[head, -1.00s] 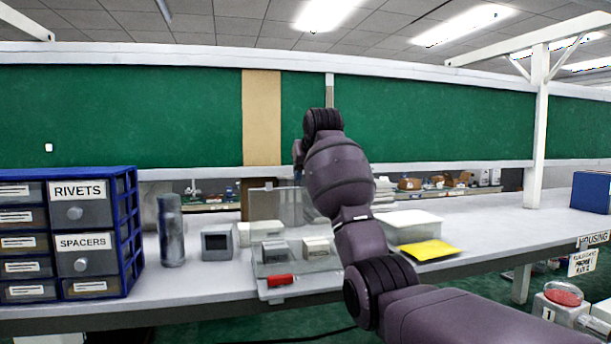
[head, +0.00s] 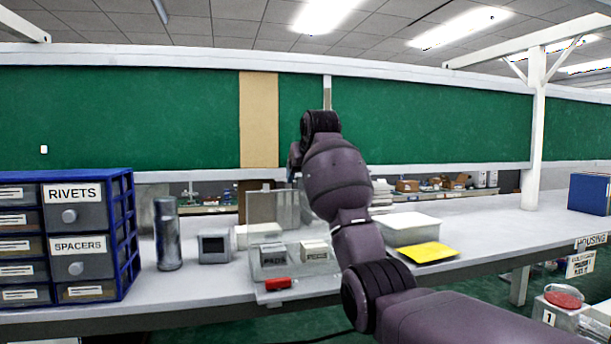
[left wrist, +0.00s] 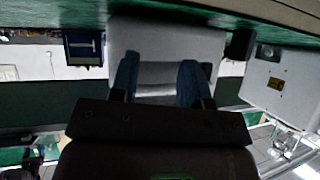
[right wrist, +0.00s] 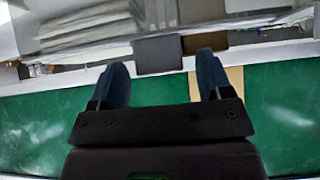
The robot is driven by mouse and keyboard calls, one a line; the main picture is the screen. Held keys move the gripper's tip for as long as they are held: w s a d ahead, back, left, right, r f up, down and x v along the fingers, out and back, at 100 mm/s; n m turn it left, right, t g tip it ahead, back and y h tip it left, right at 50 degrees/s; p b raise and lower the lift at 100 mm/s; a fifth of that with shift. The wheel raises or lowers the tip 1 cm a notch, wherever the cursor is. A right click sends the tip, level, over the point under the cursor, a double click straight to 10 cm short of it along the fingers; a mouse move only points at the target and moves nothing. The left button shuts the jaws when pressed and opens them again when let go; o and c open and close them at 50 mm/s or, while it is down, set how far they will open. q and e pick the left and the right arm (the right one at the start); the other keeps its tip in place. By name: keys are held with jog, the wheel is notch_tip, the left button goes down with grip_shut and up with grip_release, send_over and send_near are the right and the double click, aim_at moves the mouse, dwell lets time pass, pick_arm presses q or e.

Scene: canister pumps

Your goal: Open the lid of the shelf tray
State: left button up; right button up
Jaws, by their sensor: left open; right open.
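The shelf tray (head: 262,297) is a clear shallow tray on the grey bench in the head view, holding two small labelled bins (head: 273,256) and a red item (head: 278,284). Its see-through lid (head: 268,208) stands roughly upright at the back; its right part is hidden by my right arm. In the head view my right arm reaches over the bench beside the lid, hiding the gripper's fingers. The right wrist view shows my right gripper (right wrist: 163,70) open, with nothing between its fingers. My left gripper (left wrist: 157,80) is open and empty in the left wrist view, outside the head view.
A blue drawer cabinet (head: 128,235) marked RIVETS and SPACERS stands at the left. A metal cylinder (head: 167,234) and a small grey box (head: 214,246) stand left of the tray. A white box (head: 410,229) and a yellow sheet (head: 427,252) lie to the right.

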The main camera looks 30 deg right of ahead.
jog(key=b+v, duration=0.1)
jog(key=v, duration=0.9)
jog(key=shift+s+r+b, duration=0.3)
jog(key=shift+b, duration=0.1)
jog(key=shift+f, duration=0.1)
